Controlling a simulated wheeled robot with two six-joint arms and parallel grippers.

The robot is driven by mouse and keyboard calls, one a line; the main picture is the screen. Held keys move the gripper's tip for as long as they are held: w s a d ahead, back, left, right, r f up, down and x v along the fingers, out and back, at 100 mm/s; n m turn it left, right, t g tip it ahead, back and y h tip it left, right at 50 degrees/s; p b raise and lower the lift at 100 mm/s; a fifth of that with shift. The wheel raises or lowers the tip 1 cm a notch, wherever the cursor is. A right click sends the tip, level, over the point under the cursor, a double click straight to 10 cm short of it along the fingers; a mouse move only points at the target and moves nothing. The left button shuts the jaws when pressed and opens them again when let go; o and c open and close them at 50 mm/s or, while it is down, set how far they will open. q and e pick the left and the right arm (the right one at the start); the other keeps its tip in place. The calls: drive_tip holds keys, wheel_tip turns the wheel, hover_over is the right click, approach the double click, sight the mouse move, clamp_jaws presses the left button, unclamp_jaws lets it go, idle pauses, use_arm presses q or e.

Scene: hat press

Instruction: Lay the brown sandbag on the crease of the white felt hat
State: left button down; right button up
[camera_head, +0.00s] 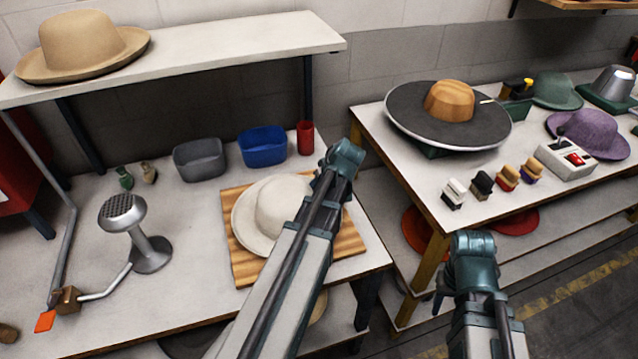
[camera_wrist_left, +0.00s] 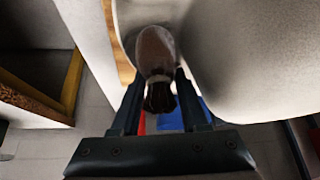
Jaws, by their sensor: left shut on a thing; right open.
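The white felt hat (camera_head: 282,205) lies on a wooden board on the left table, partly covered by my left arm. In the left wrist view its pale surface (camera_wrist_left: 255,55) fills the upper right. The brown sandbag (camera_wrist_left: 156,50) shows there in front of the hat. My left gripper (camera_wrist_left: 160,95) is shut on the bag's tied neck. I cannot tell whether the bag touches the hat. In the head view my left arm hides the bag and left fingers. My right gripper (camera_head: 438,303) shows only in small part beside my right forearm, away from the hat; it is open.
The wooden board (camera_head: 243,268) lies under the hat. Grey (camera_head: 200,160) and blue (camera_head: 263,147) bins and a red cup (camera_head: 305,138) stand behind it. A steamer stand (camera_head: 148,250) is left. The right table holds a wide black-brimmed hat (camera_head: 415,118) and several brushes.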

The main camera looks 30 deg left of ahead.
idle(0.6)
use_arm(q)
drive_tip(key=shift+c, duration=1.7)
unclamp_jaws()
drive_tip(key=shift+w+r+p, duration=0.1)
drive_tip(key=shift+r+p, duration=0.3)
drive_tip(key=shift+p, duration=0.05)
wheel_tip(320, 180, up, 9)
drive_tip(key=p, duration=0.9)
drive_tip(key=shift+d, duration=0.1)
drive_tip(key=s+d+f+m+g+h, duration=0.1)
drive_tip(key=s+d+m, duration=0.4)
drive_tip(key=d, duration=0.5)
drive_tip(key=s+d+f+m+g+h, duration=0.1)
drive_tip(key=s+d+m+h, duration=0.1)
drive_tip(key=s+d+m, duration=0.4)
drive_tip(key=s+d+f+m+g+h, duration=0.1)
drive_tip(key=s+d+m, duration=0.4)
drive_tip(key=d, duration=1)
drive_tip(key=shift+s+d+h, duration=0.4)
drive_tip(key=shift+s, duration=0.3)
